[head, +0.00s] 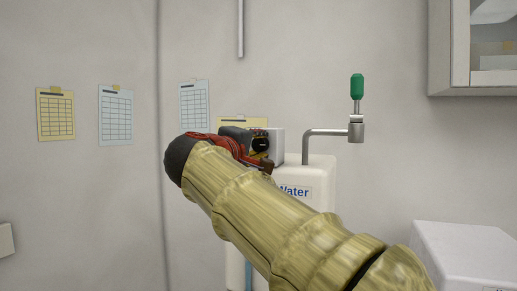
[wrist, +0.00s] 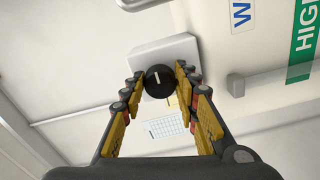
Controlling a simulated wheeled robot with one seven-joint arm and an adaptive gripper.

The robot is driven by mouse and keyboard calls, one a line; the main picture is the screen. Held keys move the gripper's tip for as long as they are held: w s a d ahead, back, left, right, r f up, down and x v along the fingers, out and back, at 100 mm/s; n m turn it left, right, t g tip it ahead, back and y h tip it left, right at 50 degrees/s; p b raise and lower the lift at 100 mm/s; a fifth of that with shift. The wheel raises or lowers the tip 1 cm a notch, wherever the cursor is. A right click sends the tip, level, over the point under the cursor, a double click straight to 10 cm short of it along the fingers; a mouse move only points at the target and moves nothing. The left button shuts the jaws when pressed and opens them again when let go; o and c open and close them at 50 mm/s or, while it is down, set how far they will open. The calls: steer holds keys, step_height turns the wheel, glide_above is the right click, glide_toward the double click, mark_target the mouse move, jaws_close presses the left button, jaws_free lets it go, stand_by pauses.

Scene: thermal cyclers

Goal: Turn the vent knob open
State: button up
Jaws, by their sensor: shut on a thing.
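The vent knob (wrist: 153,78) is a round black dial with a white pointer line, on a pale grey box (wrist: 180,50). In the wrist view the line runs nearly up and down. My gripper (wrist: 160,79) has its fingers on both sides of the knob and is shut on it. In the head view the grey box (head: 279,146) sits at the top of the white water tank (head: 316,178). My gripper (head: 260,146) is at the box's left side there, and I cannot make out the knob apart from it.
A bent metal pipe with a green-handled tap (head: 357,88) rises right of the box. A white box (head: 460,255) stands at the lower right, and a wall cabinet (head: 447,50) hangs at the upper right. Paper charts (head: 115,115) are on the wall to the left.

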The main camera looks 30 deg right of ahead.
steer(key=o, duration=1.2)
steer(key=shift+c, duration=0.2)
steer(key=v, duration=1.2)
